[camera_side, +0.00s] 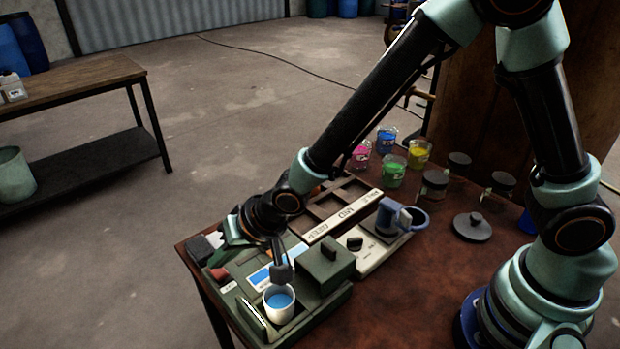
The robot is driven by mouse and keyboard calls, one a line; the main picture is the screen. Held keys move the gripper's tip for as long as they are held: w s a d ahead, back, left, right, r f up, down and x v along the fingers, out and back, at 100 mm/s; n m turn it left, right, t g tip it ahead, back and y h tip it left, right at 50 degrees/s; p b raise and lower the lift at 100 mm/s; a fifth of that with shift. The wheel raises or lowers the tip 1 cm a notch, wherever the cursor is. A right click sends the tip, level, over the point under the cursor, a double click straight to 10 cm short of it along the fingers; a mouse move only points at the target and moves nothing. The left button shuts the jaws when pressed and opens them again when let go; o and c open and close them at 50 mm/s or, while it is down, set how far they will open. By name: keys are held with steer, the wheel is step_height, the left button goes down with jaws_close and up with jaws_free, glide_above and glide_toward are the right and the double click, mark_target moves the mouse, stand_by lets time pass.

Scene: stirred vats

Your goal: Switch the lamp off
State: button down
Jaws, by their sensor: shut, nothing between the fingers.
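A green device (312,303) stands at the front left of the brown table. A small red piece (218,273), perhaps a switch, sits on its left part beside a small white label. A pale, bright strip (258,312) is at its front left; I cannot tell if this is the lamp or if it is lit. My gripper (281,272) points down over the device, shut and empty, just above and behind a white cup (268,304) of blue liquid. The red piece is to its left. Contact with the cup or device cannot be told.
A pale unit (382,247) with a blue-grey holder and a labelled tray (341,219) are behind. Several beakers of coloured liquid (392,173) and a dark lid (472,227) stand farther right.

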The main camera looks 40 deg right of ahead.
mark_target(222, 272)
steer(key=shift+f, duration=0.15)
stand_by(0.5)
steer(key=shift+s+a+f, duration=0.1)
steer(key=shift+s+f, duration=0.05)
steer(key=shift+f, duration=0.15)
steer(key=shift+f, duration=0.35)
stand_by(0.7)
steer(key=shift+r, duration=0.1)
steer(key=shift+r, duration=0.7)
steer(key=shift+w+r, duration=0.25)
steer(key=shift+r, duration=0.85)
steer(key=shift+w+r, duration=0.25)
steer(key=shift+r, duration=1.1)
